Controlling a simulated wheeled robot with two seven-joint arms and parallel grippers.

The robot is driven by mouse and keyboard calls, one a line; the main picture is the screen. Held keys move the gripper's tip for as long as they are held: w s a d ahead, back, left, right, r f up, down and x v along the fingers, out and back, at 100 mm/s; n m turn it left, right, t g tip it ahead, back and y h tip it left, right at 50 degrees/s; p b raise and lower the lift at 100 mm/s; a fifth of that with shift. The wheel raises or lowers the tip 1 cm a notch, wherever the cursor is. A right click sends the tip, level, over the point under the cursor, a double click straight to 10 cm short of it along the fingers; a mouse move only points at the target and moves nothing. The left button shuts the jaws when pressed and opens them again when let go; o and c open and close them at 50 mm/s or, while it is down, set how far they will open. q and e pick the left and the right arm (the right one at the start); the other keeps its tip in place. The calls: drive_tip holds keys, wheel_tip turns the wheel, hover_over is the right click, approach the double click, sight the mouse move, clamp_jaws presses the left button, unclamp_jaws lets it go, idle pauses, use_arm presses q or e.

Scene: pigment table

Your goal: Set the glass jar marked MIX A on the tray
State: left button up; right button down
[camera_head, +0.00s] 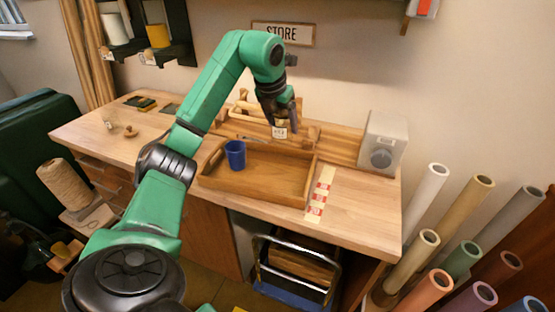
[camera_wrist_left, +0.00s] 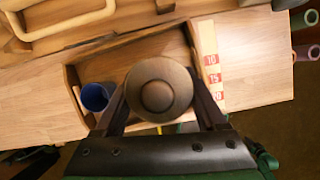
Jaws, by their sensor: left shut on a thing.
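My left gripper (camera_head: 281,112) is shut on a jar (camera_head: 280,132) with a small white label; the writing is too small to read. In the left wrist view the jar shows from above as a round brownish lid with a knob (camera_wrist_left: 158,92), between the two fingers of my left gripper (camera_wrist_left: 160,112). It is held above the back part of the wooden tray (camera_head: 270,178). The tray's wall also shows in the left wrist view (camera_wrist_left: 130,47). My right gripper is not in view.
A blue cup (camera_head: 235,154) stands in the tray's left part; the tray's middle and right are clear. A red-and-white marked strip (camera_head: 321,194) lies right of the tray. A grey box with a dial (camera_head: 383,142) stands at the back right. A wooden rack (camera_head: 243,108) is behind.

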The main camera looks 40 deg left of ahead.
sight(277, 143)
use_arm(q)
wheel_tip(277, 143, down, 12)
drive_tip(key=shift+w+f+p, duration=0.1)
drive_tip(key=shift+p, duration=0.2)
drive_tip(key=shift+f, duration=0.25)
drive_tip(key=o, duration=1.6)
drive_tip(key=shift+c, duration=0.2)
drive_tip(key=b+v, duration=0.1)
drive_tip(key=v, duration=1.1)
